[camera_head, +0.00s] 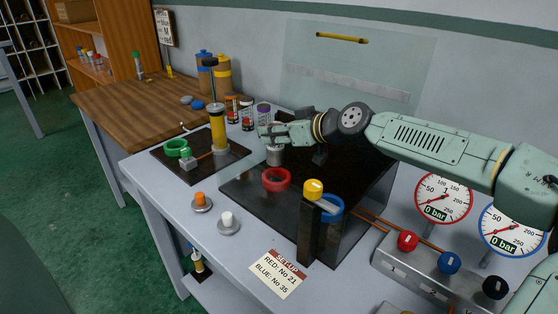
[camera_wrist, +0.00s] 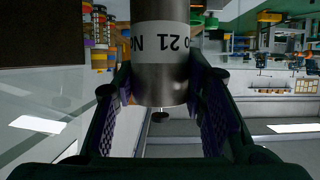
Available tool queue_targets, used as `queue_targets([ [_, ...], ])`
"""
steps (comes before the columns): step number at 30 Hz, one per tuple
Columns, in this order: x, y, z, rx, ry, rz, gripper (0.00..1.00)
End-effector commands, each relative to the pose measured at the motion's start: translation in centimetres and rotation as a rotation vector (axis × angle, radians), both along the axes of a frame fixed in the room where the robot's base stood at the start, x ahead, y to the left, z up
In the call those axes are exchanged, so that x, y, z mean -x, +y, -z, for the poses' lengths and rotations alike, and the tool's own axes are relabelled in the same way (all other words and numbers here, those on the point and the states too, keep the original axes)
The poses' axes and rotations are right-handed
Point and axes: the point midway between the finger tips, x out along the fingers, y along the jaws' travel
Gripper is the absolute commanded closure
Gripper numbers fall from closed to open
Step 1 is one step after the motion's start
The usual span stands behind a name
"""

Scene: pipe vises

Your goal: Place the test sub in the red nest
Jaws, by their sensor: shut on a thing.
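My gripper (camera_head: 270,133) is shut on the test sub (camera_head: 274,156), a grey metal cylinder. In the wrist view the sub (camera_wrist: 160,75) sits between both finger pads of my gripper (camera_wrist: 160,95), with a white label reading "No 21" upside down. The red nest (camera_head: 276,180) is a red ring on the dark block (camera_head: 240,192). In the head view the sub appears just behind and above the red ring; whether it touches the block cannot be told. The blue nest (camera_head: 331,208) is a blue ring to the right, partly behind a black post.
The black post (camera_head: 309,235) with a yellow knob (camera_head: 313,188) stands right of the red ring. A hand pump (camera_head: 217,130) and several jars stand left. A card (camera_head: 277,274) reads "RED: No 21, BLUE: No 35".

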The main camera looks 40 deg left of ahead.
Motion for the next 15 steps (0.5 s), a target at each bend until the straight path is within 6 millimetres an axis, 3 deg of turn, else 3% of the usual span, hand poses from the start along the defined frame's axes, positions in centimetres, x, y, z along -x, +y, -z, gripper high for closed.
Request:
queue_targets([
  [15, 0.0, 0.1, 5.8, -0.004, 0.002, 0.000, 1.00],
])
